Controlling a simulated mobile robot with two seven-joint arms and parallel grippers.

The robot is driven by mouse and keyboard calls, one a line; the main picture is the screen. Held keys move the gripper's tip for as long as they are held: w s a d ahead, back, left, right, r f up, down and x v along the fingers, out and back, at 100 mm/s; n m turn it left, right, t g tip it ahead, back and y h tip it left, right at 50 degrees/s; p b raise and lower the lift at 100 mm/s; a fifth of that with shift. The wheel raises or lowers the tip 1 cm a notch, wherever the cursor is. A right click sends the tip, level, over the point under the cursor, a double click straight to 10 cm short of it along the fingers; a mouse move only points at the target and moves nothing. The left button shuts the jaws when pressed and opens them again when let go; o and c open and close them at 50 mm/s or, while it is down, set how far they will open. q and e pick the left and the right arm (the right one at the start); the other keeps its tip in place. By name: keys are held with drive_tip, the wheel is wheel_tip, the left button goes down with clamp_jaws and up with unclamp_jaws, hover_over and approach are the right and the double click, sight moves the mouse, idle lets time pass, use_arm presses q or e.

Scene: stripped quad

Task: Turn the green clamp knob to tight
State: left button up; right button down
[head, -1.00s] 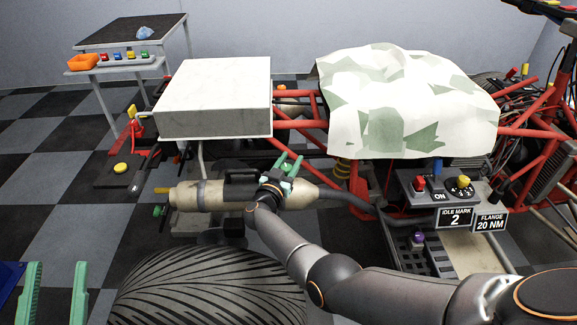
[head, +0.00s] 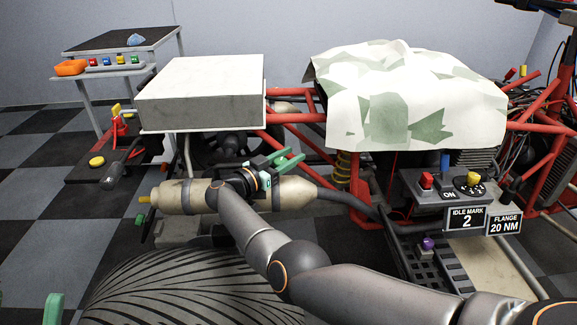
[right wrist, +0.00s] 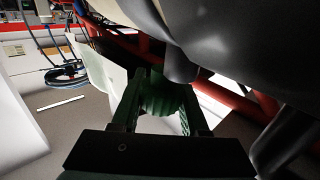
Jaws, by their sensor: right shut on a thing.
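My right gripper (head: 290,162) reaches over the far side of a beige cylindrical canister (head: 295,194), its green fingers pointing up and right. In the right wrist view, the fingers (right wrist: 163,100) are shut on a ridged dark-green round knob (right wrist: 165,92), one finger on each side. In the head view this knob is hidden or cannot be told from the green fingers. A smaller green part (head: 140,220) shows by the canister's left end. Of my left gripper (head: 53,308), one green finger shows clearly at the lower left.
A ribbed black tyre (head: 190,290) fills the front. Behind the canister are red frame tubes (head: 300,118), a white box (head: 200,85) and a camouflage cloth (head: 400,95). A control panel with signs (head: 467,218) stands right. Checkered floor is open at left.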

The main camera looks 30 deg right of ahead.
drive_tip(key=shift+d+r, duration=0.15)
drive_tip(key=shift+r, duration=0.05)
idle(0.3)
drive_tip(key=c, duration=0.9)
unclamp_jaws()
drive_tip(key=o, duration=0.5)
drive_tip(key=shift+f, duration=0.1)
